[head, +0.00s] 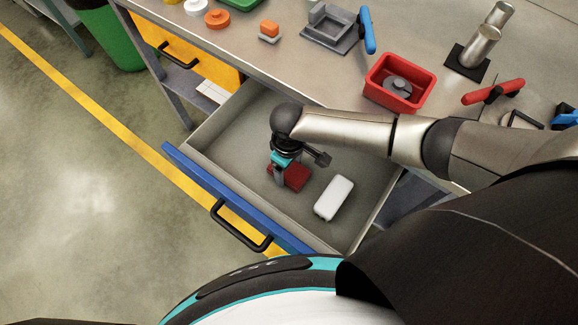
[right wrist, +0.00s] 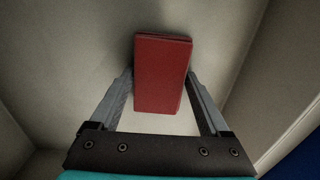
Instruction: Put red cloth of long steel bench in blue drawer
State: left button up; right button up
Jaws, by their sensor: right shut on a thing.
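The blue drawer (head: 205,192) is pulled open under the steel bench (head: 285,60). The red cloth (head: 292,178), a flat folded block, is inside the drawer's outline, below my right gripper (head: 277,172). In the right wrist view the red cloth (right wrist: 162,75) sits between the two fingers of my right gripper (right wrist: 163,95), which is shut on it. I cannot tell whether the cloth touches the drawer floor. My left gripper is not in view.
A white block (head: 334,198) lies in the drawer beside the cloth. On the bench stand a red bin (head: 400,84), a grey fixture (head: 330,27) and metal cylinders (head: 481,45). A yellow drawer (head: 185,50) is to the left, and a green bin (head: 108,38) stands on the floor.

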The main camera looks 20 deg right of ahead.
jog(key=shift+f, duration=0.1)
jog(key=o, duration=1)
notch_tip(320, 180, up, 12)
jog(key=p, duration=0.4)
